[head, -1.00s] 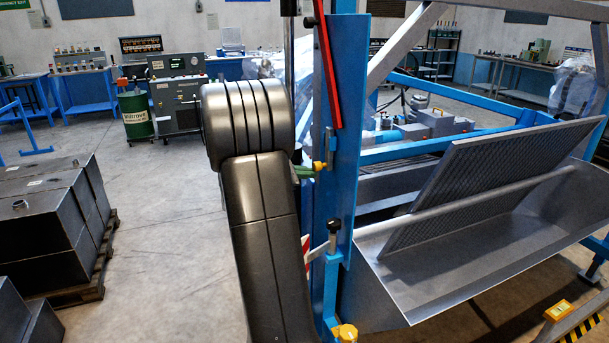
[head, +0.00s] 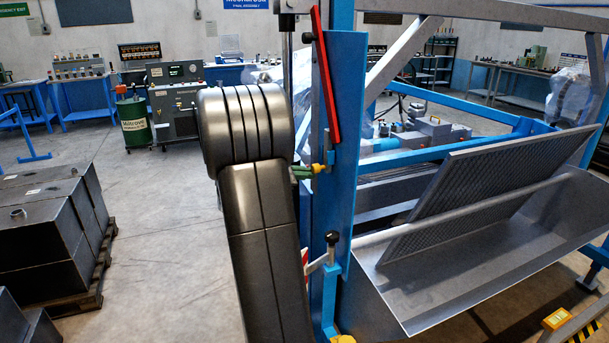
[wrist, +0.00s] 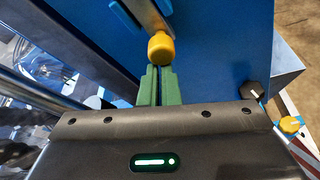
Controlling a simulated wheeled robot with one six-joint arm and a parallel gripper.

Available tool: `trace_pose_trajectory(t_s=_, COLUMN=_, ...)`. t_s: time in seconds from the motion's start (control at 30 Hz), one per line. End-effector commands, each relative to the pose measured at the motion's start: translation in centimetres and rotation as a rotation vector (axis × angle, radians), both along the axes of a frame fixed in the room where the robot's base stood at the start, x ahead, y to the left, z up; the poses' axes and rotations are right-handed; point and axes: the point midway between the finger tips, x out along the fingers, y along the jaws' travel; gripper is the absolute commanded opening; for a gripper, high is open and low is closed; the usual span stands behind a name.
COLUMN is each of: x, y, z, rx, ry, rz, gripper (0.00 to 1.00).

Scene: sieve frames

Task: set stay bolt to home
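A yellow knob (wrist: 160,47) on a grey metal bar, which looks like the stay bolt, is against the blue upright plate. In the head view the knob (head: 318,169) is on the left part of the blue column (head: 347,110), just below the lower end of a red bar (head: 325,80). My gripper (wrist: 158,80) has green fingers close together, with a narrow gap. Their tips meet the underside of the knob and seem closed on its stem, which is hidden. In the head view my gripper (head: 303,172) reaches the knob from the left.
A lower black-knobbed handle (head: 332,238) stands on the column below my gripper. A grey trough (head: 450,290) with a tilted mesh panel (head: 480,190) is to the right. Dark blocks (head: 45,230) sit on a pallet at left. The floor between is clear.

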Motion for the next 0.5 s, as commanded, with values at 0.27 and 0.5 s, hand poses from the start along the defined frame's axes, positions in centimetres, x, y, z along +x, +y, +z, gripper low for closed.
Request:
trace_pose_trajectory(t_s=0.27, x=-1.8, y=3.2, z=1.6, rx=-0.002, ry=-0.013, rz=0.004, gripper=0.00)
trace_pose_trajectory(t_s=0.5, x=-4.4, y=7.7, z=2.8, rx=-0.001, ry=-0.004, rz=0.004, gripper=0.00)
